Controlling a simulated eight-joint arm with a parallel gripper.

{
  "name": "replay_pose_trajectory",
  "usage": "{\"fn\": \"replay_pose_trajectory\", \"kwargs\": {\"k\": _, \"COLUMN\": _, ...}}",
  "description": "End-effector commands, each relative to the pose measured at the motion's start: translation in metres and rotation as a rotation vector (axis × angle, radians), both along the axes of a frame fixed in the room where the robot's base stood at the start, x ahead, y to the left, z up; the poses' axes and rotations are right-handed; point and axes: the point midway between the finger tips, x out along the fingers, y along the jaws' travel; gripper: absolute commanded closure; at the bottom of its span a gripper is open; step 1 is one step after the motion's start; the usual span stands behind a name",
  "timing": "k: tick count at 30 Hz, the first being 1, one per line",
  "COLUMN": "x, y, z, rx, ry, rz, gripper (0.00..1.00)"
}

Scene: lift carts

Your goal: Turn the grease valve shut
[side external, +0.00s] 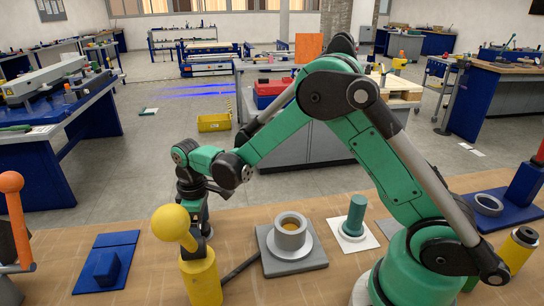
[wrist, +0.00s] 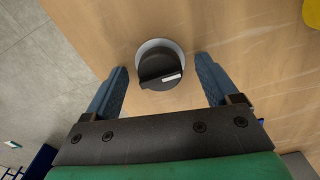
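A round black knob (wrist: 160,70) with a raised bar and a short white mark sits on a light grey ring on the wooden bench; it looks like the grease valve. In the wrist view it lies between and slightly beyond my gripper's fingertips. The white mark lies nearly crosswise, pointing right. My gripper (wrist: 161,66) is open, with one blue finger on each side and gaps to the knob. In the side view my gripper (side external: 196,222) points down near the bench's far edge, and its fingertips and the knob are largely hidden behind a yellow post.
The yellow post (side external: 201,279) with a ball-topped lever (side external: 175,223) stands close in front of my gripper. A grey ring fitting (side external: 290,238), a green cylinder (side external: 355,215) and a blue block (side external: 107,268) stand on the bench. An orange-knobbed lever (side external: 15,220) is far left.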

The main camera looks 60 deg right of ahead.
Motion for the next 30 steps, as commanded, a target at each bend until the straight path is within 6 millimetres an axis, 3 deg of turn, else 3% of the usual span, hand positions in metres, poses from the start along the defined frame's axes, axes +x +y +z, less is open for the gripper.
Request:
{"fn": "replay_pose_trajectory", "kwargs": {"k": 8, "x": 0.000, "y": 0.000, "z": 0.002, "rx": 0.000, "ry": 0.000, "rz": -0.001, "gripper": 0.19}}
{"fn": "replay_pose_trajectory", "kwargs": {"k": 21, "x": 0.000, "y": 0.000, "z": 0.054, "rx": 0.000, "ry": 0.000, "rz": -0.001, "gripper": 0.19}}
{"fn": "replay_pose_trajectory", "kwargs": {"k": 30, "x": 0.000, "y": 0.000, "z": 0.056, "rx": 0.000, "ry": 0.000, "rz": -0.001, "gripper": 0.19}}
